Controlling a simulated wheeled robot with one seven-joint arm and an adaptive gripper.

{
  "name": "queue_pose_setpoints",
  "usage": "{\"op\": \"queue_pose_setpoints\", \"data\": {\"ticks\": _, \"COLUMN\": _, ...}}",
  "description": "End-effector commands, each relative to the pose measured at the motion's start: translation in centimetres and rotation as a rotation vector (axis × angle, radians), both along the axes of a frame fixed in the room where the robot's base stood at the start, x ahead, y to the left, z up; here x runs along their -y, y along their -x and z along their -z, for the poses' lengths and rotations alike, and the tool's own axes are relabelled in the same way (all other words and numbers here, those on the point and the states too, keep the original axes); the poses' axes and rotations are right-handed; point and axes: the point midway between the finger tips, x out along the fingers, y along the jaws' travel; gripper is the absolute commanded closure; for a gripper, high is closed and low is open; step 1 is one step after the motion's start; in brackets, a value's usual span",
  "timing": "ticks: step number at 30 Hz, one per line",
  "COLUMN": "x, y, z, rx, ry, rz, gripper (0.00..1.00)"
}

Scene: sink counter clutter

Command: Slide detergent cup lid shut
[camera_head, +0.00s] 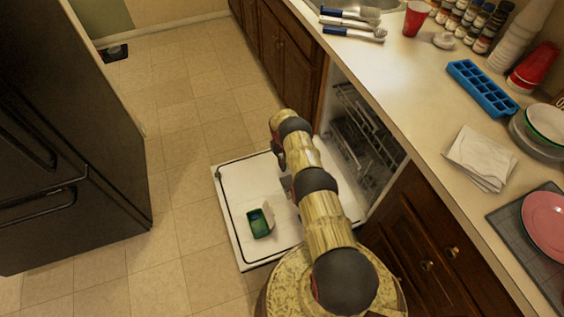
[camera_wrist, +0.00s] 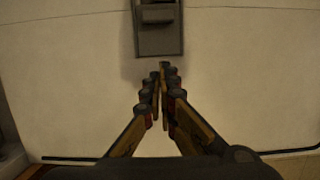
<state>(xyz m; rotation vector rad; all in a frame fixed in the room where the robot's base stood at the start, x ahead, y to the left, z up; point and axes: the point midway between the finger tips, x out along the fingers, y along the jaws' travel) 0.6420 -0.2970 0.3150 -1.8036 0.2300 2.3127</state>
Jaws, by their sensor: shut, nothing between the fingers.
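The open dishwasher door (camera_head: 232,183) lies flat and low, with its white inner face up. A grey dispenser piece with a raised crossbar (camera_wrist: 158,28) sits on that face at the top of the wrist view; I take it to be the detergent cup and lid. How far the lid is shut, I cannot tell. My gripper (camera_wrist: 161,72) is shut and empty, its fingertips just below the grey piece in the picture. Whether they touch it, I cannot tell. In the head view my arm mostly hides the gripper and the grey piece.
A wire rack (camera_head: 360,130) shows inside the dishwasher. The counter (camera_head: 400,60) with clutter is at the right, a dark fridge (camera_head: 70,130) at the left. The floor between is clear.

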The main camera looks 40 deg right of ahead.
Motion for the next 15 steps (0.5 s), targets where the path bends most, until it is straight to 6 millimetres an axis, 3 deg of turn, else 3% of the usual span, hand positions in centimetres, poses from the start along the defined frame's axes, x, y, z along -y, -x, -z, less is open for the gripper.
{"op": "queue_pose_setpoints", "data": {"ticks": 3, "x": -0.2, "y": 0.7, "z": 2.8, "rx": -0.001, "ry": 0.000, "rz": 0.000, "gripper": 1.00}}
{"op": "queue_pose_setpoints", "data": {"ticks": 5, "x": -0.3, "y": 1.3, "z": 2.0, "rx": -0.001, "ry": 0.000, "rz": 0.000, "gripper": 1.00}}
{"op": "queue_pose_setpoints", "data": {"ticks": 15, "x": -1.0, "y": 3.9, "z": 2.0, "rx": 0.000, "ry": 0.000, "rz": 0.000, "gripper": 1.00}}
